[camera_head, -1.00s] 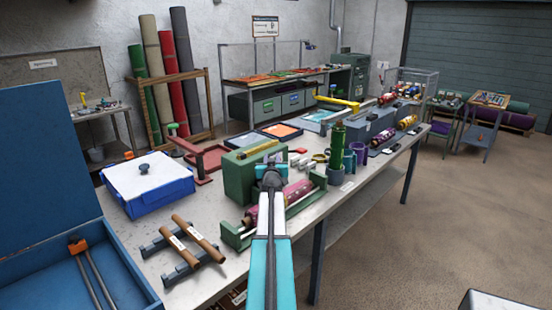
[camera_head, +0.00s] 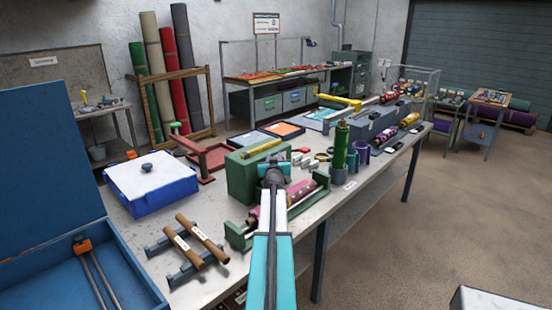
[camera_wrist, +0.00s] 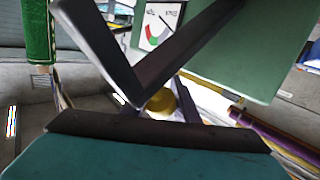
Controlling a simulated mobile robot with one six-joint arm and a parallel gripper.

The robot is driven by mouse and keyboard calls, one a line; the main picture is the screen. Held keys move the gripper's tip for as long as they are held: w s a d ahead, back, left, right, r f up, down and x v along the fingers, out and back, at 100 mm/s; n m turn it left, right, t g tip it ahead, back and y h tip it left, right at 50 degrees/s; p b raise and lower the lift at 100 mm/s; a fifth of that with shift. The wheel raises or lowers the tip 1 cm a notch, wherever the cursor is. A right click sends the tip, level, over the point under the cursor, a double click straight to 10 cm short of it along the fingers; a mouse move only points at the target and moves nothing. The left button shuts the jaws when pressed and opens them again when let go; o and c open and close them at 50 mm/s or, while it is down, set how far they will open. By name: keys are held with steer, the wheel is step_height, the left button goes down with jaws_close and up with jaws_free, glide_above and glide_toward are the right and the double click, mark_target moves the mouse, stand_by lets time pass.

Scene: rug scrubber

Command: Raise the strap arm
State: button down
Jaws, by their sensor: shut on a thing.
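A green box (camera_head: 248,176) with a yellow-tan bar (camera_head: 262,147) on top stands on the long table. My gripper (camera_head: 274,172) is at the box's front right side, above a green cradle (camera_head: 240,238) holding a maroon patterned roll (camera_head: 302,191). In the wrist view a round brass-coloured knob (camera_wrist: 161,101) sits between my fingers, partly hidden; my gripper is shut on it. I cannot tell which part is the strap arm. A gauge (camera_wrist: 157,24) with red and green marks is behind.
A blue-and-white box (camera_head: 150,185), two brown rolls (camera_head: 203,240) on a rack and an open blue case (camera_head: 60,270) are to the left. Green and purple cylinders (camera_head: 342,150) stand just right of my gripper.

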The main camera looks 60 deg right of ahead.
steer(key=shift+w+a+f, duration=0.4)
steer(key=shift+w+f, duration=0.1)
steer(key=shift+f, duration=0.25)
steer(key=c, duration=1.4)
jaws_free()
steer(key=shift+w, duration=0.15)
steer(key=shift+c, duration=0.2)
steer(key=shift+d, duration=0.15)
steer(key=shift+r, duration=0.15)
steer(key=shift+s, duration=0.2)
steer(key=b+v, duration=0.2)
steer(key=v, duration=1.1)
steer(key=shift+s+a+r, duration=0.25)
steer(key=shift+a+r, duration=0.05)
steer(key=shift+r, duration=0.1)
